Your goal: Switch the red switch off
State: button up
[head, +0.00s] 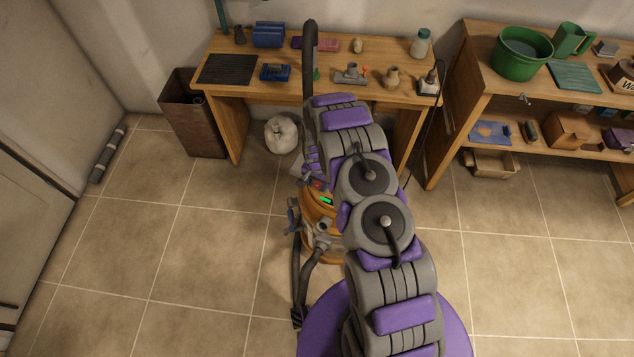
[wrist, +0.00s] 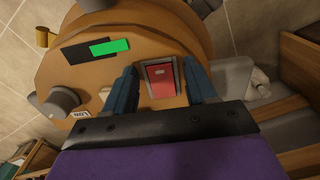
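The red switch (wrist: 162,82) sits in a light frame on top of an orange-brown machine (wrist: 140,35) in the wrist view. My gripper (wrist: 159,68) is open, with one blue finger on each side of the switch and nothing between them but the switch area. I cannot tell whether the fingers touch the machine, nor which way the switch is set. A green display (wrist: 109,47) is lit on the machine. In the head view the orange machine (head: 322,232) stands on the floor, partly hidden by my arm, with its green display (head: 327,200) showing.
A wooden workbench (head: 270,86) with tools stands behind the machine. A dark bin (head: 192,125) and a whitish sack-like thing (head: 281,134) are near it. A wooden shelf (head: 455,110) stands right. A dark hose (head: 298,265) runs along the machine.

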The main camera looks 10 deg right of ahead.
jog(key=c, duration=1)
jog(key=shift+w+r+g+y+p, duration=0.2)
jog(key=shift+g+y+p, duration=0.1)
jog(key=shift+g+p, duration=0.1)
jog(key=shift+w+d+f+g+y, duration=0.1)
jog(key=shift+d+f+g+y, duration=0.1)
jog(key=shift+g+y, duration=0.15)
jog(key=shift+w+r+g+y+b, duration=0.1)
jog(key=shift+r+g+y+b, duration=0.2)
jog(key=shift+g, duration=0.15)
jog(key=o, duration=1.1)
jog(key=shift+f, duration=0.1)
jog(key=shift+c, duration=0.2)
